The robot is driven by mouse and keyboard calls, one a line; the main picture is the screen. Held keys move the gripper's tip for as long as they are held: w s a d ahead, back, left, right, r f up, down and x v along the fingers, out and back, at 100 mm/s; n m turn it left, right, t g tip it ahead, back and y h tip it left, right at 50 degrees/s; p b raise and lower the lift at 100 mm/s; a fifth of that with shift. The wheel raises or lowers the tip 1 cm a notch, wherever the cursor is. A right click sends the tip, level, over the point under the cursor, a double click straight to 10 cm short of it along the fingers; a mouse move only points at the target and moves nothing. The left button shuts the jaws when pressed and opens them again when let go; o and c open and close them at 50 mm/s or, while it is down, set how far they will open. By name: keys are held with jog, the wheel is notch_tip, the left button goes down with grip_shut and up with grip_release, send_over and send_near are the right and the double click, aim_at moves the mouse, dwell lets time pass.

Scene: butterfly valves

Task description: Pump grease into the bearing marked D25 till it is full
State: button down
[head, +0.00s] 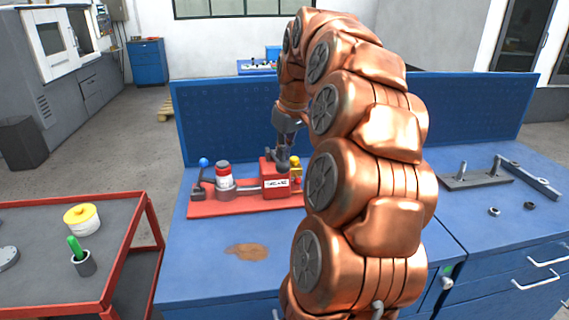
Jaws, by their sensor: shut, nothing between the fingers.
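A red rig stands on the blue bench, on a red base plate (235,208). A red block (275,168) on its right part carries a white label (277,183) whose text is too small to read; I cannot make out a D25 mark. A red-and-white cylinder (223,175) stands left of the block, and a blue ball-topped lever (204,163) stands at the far left. A yellow part (296,166) sits at the block's right. My gripper (287,165) is shut and empty, pointing down at the block's top right; contact cannot be told. My arm hides the rig's right end.
A brown stain (247,251) lies on the bench in front of the rig. A red-framed cart (135,245) at left holds a yellow-lidded pot (82,219) and a green-handled tool (75,247) in a cup. Grey metal parts (475,180) lie at right. A blue back panel (225,125) stands behind.

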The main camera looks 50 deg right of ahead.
aim_at(286, 169)
jog(key=shift+s+a+f+b, duration=0.15)
jog(key=shift+f+b, duration=0.5)
jog(key=shift+f, duration=0.4)
jog(key=shift+s+a+f+b, duration=0.1)
jog(key=shift+f+b, duration=0.55)
jog(key=shift+f, duration=0.45)
jog(key=shift+s+a+f+b, duration=0.15)
jog(key=shift+f+b, duration=0.5)
jog(key=shift+f, duration=0.4)
jog(key=shift+w+d+r+p, duration=0.15)
jog(key=shift+r+p, duration=0.5)
jog(key=shift+r, duration=0.65)
jog(key=shift+w+d+r+p, duration=0.15)
jog(key=shift+r+p, duration=0.45)
jog(key=shift+r, duration=0.7)
jog(key=shift+w+d+r+p, duration=0.15)
jog(key=shift+r+p, duration=0.5)
jog(key=shift+r, duration=0.65)
jog(key=shift+f, duration=0.1)
